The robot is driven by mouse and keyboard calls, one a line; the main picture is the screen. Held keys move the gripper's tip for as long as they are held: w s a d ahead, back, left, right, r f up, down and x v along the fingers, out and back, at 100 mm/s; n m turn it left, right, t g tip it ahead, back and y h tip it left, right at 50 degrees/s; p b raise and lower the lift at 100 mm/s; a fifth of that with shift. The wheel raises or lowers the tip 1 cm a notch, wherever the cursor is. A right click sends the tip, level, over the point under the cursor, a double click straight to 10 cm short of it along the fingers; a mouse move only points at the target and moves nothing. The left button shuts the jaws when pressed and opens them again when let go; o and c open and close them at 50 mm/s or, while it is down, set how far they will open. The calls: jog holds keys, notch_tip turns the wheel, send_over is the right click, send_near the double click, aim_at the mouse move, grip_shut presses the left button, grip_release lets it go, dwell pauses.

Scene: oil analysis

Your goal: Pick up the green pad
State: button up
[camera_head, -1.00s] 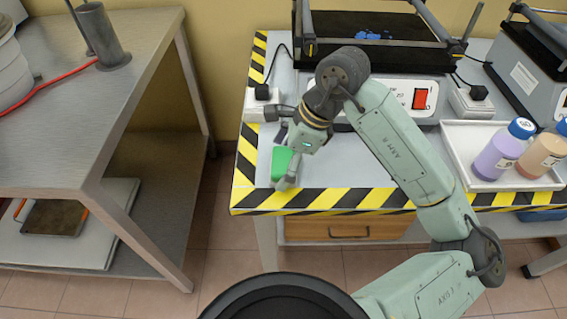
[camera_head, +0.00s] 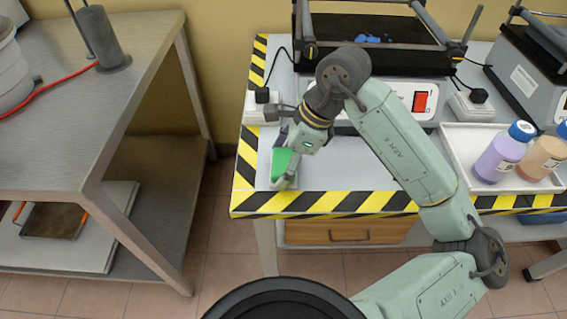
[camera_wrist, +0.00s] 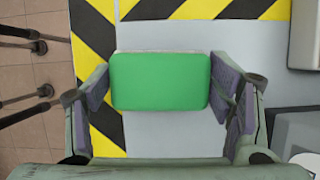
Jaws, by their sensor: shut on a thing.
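The green pad (camera_head: 283,161) is at the left end of the worktable with the striped edge. In the wrist view the pad (camera_wrist: 160,81) is a flat green block with a thin pale edge, lying across the space between the fingers. My gripper (camera_head: 286,163) is over it, pointing down, with one finger at each end of the pad. In the wrist view the purple finger pads of my gripper (camera_wrist: 161,83) are against its short ends. I cannot tell whether the pad touches the table. Its underside is hidden.
A device with a red switch (camera_head: 420,101) stands behind my gripper. A white tray (camera_head: 458,150) with bottles (camera_head: 503,152) is on the right. A white socket box (camera_head: 261,104) is close behind the pad. A metal bench (camera_head: 110,150) stands left, across a gap.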

jog(key=shift+r, duration=0.4)
jog(key=shift+s+r+b, duration=0.3)
jog(key=shift+r+b, duration=0.25)
jog(key=shift+r, duration=0.4)
jog(key=s+r+b, duration=0.1)
jog(key=s+b, duration=0.2)
jog(key=s, duration=1.2)
jog(key=shift+s+r, duration=0.25)
jog(key=shift+r, duration=0.05)
jog(key=o, duration=0.5)
jog(key=c, duration=0.4)
